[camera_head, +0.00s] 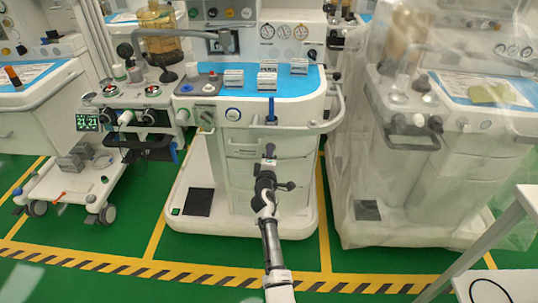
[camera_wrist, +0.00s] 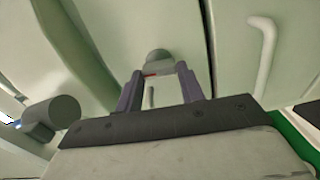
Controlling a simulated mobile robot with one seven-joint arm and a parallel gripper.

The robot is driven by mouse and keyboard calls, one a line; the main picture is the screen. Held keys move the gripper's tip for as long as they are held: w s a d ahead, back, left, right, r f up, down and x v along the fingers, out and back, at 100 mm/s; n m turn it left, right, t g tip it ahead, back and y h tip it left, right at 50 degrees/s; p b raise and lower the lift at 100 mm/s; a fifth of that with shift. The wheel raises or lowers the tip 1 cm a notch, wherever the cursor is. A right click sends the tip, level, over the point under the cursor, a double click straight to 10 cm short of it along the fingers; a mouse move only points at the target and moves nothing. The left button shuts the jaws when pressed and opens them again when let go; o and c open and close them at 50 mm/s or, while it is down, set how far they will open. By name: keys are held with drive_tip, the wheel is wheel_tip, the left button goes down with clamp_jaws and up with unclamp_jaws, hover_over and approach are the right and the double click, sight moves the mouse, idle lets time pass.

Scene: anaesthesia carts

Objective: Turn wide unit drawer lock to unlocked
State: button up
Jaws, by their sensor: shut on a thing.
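The wide unit (camera_head: 262,110) is the white cart with a blue top in the middle of the head view, with drawers on its front. The drawer lock (camera_wrist: 158,62) is a small grey round knob with a red mark, on the pale drawer front in the wrist view. My gripper (camera_wrist: 160,80) reaches it from the front, with its two dark fingers on either side of the knob and shut on it. In the head view my gripper (camera_head: 269,152) is at the upper drawers, and it hides the lock there.
A pale drawer handle (camera_wrist: 263,55) stands out right of the lock. A narrower cart (camera_head: 122,125) stands at left, and a plastic-covered cart (camera_head: 445,130) at right. A white rail (camera_head: 300,128) runs above my gripper. Green floor is open in front.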

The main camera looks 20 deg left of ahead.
drive_tip(key=shift+n, duration=0.6)
drive_tip(key=o, duration=1)
drive_tip(key=shift+s, duration=0.15)
drive_tip(key=p+v, duration=0.2)
drive_tip(key=v, duration=1.1)
drive_tip(key=shift+s+d, duration=0.15)
drive_tip(key=shift+s, duration=0.1)
drive_tip(key=shift+r, duration=0.1)
